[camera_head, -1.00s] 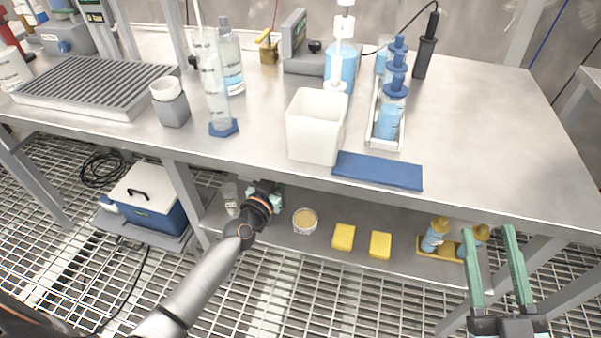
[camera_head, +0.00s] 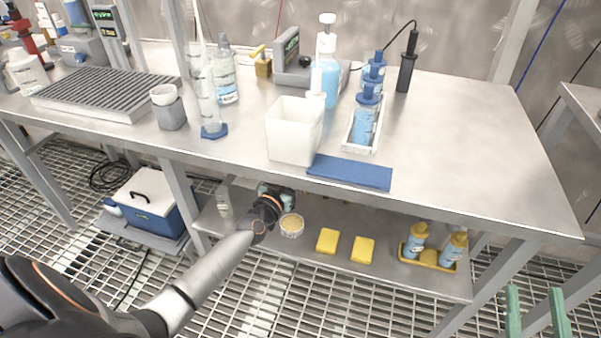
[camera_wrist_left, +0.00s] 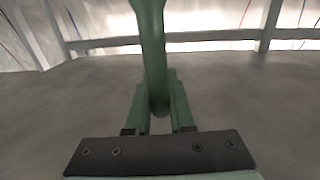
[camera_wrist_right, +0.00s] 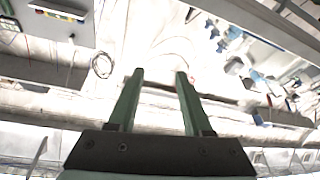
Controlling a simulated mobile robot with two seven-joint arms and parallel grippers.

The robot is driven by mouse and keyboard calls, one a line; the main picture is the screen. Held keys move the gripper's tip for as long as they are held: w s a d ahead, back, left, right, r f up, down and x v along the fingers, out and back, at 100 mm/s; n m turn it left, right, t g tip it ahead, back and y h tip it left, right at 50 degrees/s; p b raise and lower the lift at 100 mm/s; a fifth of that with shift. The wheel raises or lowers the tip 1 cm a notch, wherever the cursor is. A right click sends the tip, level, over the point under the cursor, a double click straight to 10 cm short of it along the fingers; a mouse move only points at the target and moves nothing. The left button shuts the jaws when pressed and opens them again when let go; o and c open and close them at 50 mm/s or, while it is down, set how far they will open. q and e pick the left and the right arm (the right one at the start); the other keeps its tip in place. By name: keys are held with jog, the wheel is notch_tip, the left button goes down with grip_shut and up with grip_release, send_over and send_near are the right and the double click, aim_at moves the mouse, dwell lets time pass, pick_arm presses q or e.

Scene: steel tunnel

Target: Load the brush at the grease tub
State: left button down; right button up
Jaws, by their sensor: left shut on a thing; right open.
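The grease tub (camera_head: 292,232) is a small white round tub with tan contents, on the lower shelf under the bench. My left gripper (camera_head: 277,190) is at the tub's upper left, and its fingers are hidden below the bench edge. In the left wrist view my left gripper (camera_wrist_left: 158,100) is shut on a thick green handle, taken as the brush (camera_wrist_left: 150,45). The bristles are out of sight. My right gripper (camera_head: 535,295) is open and empty at the lower right; it also shows open in the right wrist view (camera_wrist_right: 160,78).
The bench top (camera_head: 450,150) overhangs the lower shelf (camera_head: 390,275). Yellow sponges (camera_head: 327,241) lie right of the tub, and a yellow tray (camera_head: 430,260) with two blue bottles is farther right. A clear bottle (camera_head: 224,202) stands left of my left wrist.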

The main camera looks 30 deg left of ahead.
jog(key=s+a+r+n+t+y+b, duration=0.1)
jog(key=s+r+n+y+b, duration=0.4)
jog(key=y, duration=0.3)
jog(key=shift+s+a+r+t+b, duration=0.25)
jog(key=shift+s+r+t+b, duration=0.15)
jog(key=shift+s+r+b, duration=0.25)
jog(key=shift+f+b, duration=0.55)
jog(key=shift+f, duration=0.05)
dwell(1.1)
jog(key=shift+r, duration=0.1)
dwell(0.9)
